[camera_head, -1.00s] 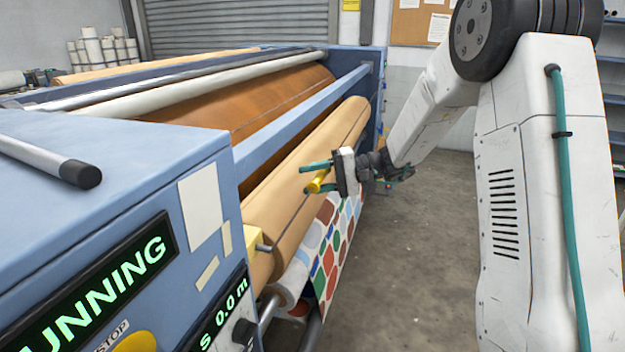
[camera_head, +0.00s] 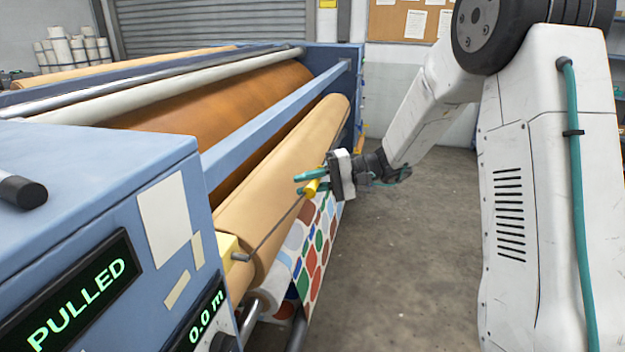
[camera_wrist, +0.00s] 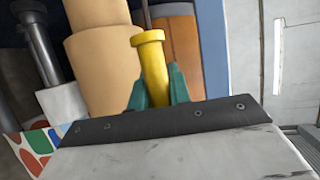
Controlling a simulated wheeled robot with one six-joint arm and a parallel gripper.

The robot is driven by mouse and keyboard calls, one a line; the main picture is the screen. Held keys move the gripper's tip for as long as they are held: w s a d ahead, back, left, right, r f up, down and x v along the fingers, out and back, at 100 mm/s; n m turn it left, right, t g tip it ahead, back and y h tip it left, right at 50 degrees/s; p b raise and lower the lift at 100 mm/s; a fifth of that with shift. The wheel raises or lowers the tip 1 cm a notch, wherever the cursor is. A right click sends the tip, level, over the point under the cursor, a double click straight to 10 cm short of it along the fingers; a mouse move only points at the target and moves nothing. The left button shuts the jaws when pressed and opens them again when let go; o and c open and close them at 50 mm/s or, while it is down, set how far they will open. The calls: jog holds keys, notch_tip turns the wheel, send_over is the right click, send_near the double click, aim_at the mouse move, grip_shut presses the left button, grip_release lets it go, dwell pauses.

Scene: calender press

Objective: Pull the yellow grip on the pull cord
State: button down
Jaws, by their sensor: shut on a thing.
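The yellow grip (camera_head: 312,188) is held between the teal fingers of my gripper (camera_head: 290,187), out in front of the tan roll. In the wrist view the yellow grip (camera_wrist: 151,58) stands up between the two fingers (camera_wrist: 157,88), its flanged end beyond them. The dark pull cord (camera_head: 275,230) runs taut at a slant from the yellow block (camera_head: 228,246) on the machine's near end up to the grip. The cord's course beyond the grip is unclear. The machine's display (camera_head: 75,305) reads "PULLED" in green.
The tan roll (camera_head: 290,165) and blue beam (camera_head: 275,130) lie just left of my gripper. Patterned sheet (camera_head: 310,240) hangs below it. The blue machine housing (camera_head: 90,180) fills the near left. Grey floor (camera_head: 400,250) right of the machine is clear.

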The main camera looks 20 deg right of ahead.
jog(key=c, duration=1.3)
grip_release()
jog(key=shift+s+d, duration=0.1)
jog(key=shift+d, duration=0.15)
jog(key=shift+a, duration=0.15)
jog(key=v, duration=0.8)
jog(key=shift+f, duration=0.1)
